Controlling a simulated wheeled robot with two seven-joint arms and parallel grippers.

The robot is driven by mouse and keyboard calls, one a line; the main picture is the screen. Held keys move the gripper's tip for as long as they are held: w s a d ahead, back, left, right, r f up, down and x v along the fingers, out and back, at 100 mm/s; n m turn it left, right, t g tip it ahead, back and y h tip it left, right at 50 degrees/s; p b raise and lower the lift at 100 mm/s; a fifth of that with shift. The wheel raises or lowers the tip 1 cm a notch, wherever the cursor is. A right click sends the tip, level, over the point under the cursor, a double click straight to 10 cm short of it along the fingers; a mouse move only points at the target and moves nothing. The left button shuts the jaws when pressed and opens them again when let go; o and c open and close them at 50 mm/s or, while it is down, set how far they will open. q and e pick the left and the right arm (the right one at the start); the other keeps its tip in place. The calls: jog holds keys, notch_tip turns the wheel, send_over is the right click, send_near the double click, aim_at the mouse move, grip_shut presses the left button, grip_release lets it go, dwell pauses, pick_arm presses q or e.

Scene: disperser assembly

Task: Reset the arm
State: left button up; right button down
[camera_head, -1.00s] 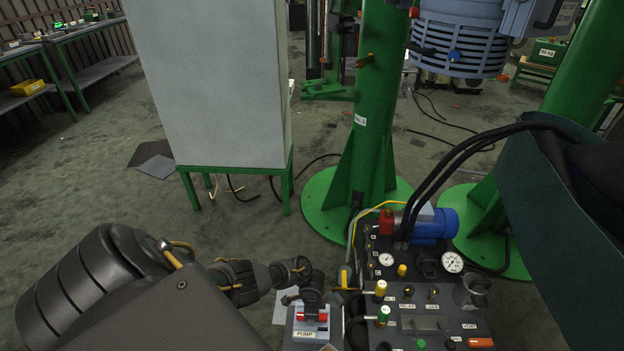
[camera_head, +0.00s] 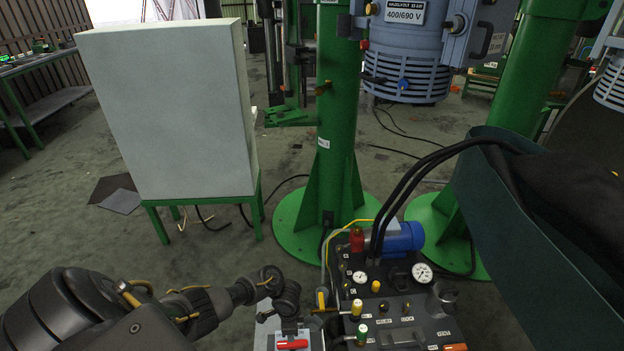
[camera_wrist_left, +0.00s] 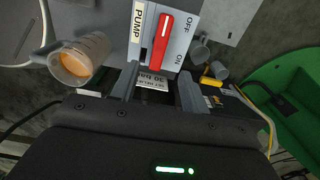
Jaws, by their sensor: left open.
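The pump switch box (camera_wrist_left: 182,30) has a red lever (camera_wrist_left: 160,44) between a PUMP label and the marks OFF and ON. In the head view, the red lever (camera_head: 291,344) shows at the bottom edge. I cannot tell its setting for sure. My left gripper (camera_wrist_left: 157,88) is open and empty in the left wrist view, its two fingers apart beside the switch box, near the lever's lower end. I cannot tell whether a finger touches the box. In the head view my left arm reaches in from the lower left to the box. My right gripper is not in view.
A black control panel (camera_head: 400,309) with gauges, knobs and a blue motor (camera_head: 400,239) stands right of the box. Black hoses (camera_head: 408,190) rise from it. A dark teal sheet-like object (camera_head: 545,235) fills the right. A grey cabinet (camera_head: 175,110) and green columns (camera_head: 336,120) stand behind.

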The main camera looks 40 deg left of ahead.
pick_arm(q)
jog(key=s+d+r+n+t, duration=0.1)
jog(key=s+d+r+t, duration=0.15)
jog(key=d, duration=0.35)
jog(key=s+d+r+n+t, duration=0.1)
jog(key=s+d+r, duration=0.1)
jog(key=d+r, duration=0.3)
jog(key=s+r+n, duration=0.6)
jog(key=s+r, duration=0.7)
jog(key=r, duration=0.2)
notch_tip(320, 180, down, 24)
jog(key=g, duration=0.1)
jog(key=shift+m+g, duration=0.3)
jog(key=shift+g, duration=0.15)
jog(key=s+f, duration=0.2)
jog(key=f, duration=0.1)
jog(key=s+f, duration=0.3)
jog(key=f, duration=0.1)
jog(key=s+a+f, duration=0.1)
jog(key=s+f, duration=0.2)
jog(key=f, duration=0.1)
jog(key=shift+s+a+f, duration=0.1)
jog(key=shift+f, duration=0.1)
jog(key=s+a+f, duration=0.2)
jog(key=s+f, duration=0.3)
jog(key=s, duration=0.4)
jog(key=shift+s+f+g, duration=0.25)
jog(key=shift+f+g, duration=0.05)
jog(key=shift+f, duration=0.1)
